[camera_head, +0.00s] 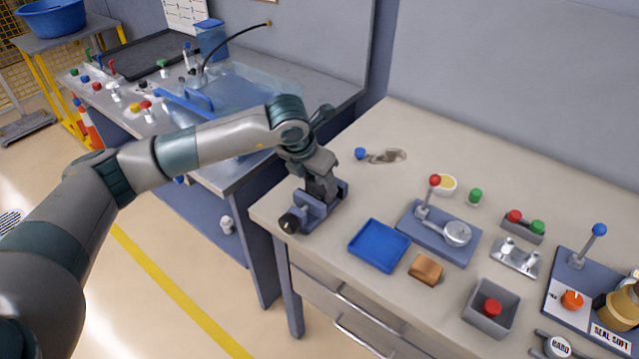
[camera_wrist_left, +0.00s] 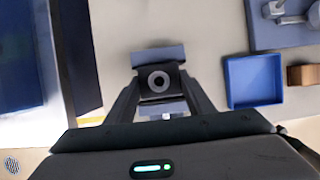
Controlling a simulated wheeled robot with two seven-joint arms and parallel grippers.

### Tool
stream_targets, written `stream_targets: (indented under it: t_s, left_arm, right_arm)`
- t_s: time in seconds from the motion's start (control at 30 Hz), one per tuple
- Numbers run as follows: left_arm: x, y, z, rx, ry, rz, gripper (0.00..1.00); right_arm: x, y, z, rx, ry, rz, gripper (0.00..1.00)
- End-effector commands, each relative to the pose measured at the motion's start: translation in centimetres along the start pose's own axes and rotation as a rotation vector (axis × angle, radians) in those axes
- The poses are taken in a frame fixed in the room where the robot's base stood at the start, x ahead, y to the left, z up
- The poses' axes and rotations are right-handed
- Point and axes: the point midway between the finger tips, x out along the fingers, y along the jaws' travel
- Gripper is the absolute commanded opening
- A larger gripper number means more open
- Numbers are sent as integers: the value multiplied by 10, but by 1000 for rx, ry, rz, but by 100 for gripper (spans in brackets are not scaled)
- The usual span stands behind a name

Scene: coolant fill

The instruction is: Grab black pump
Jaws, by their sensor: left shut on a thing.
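The black pump (camera_wrist_left: 158,84) shows in the left wrist view as a dark block with a round grey ring on top. It sits between the two fingers of my left gripper (camera_wrist_left: 161,95), which is shut on it. In the head view my left gripper (camera_head: 320,192) points down at the left corner of the worktop and hides most of the pump. A blue-grey holder (camera_head: 312,213) shows around the fingers, with a black round end at its front left. I cannot tell whether the pump is lifted from it. My right gripper is not in view.
A blue tray (camera_head: 379,246) lies just right of the holder on the beige worktop (camera_head: 400,140). A lever fixture (camera_head: 438,232), a wooden block (camera_head: 426,269) and a grey box with a red button (camera_head: 491,308) stand further right. A second bench (camera_head: 250,100) is behind left.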

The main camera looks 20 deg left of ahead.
Motion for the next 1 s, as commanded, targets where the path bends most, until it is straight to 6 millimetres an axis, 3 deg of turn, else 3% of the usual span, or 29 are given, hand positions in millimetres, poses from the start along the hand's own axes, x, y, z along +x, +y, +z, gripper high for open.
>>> stream_targets:
  t_s: [0.27, 0.7, 1.0]
  left_arm:
    - [-37, 0, 16, 1, -4, 0, 16]
    - [-126, 0, 53, 1, -5, 0, 16]
    - [-158, -1, 66, 1, -3, 0, 16]
  right_arm:
    - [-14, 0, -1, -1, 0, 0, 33]
    - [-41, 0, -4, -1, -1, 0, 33]
    - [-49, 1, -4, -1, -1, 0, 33]
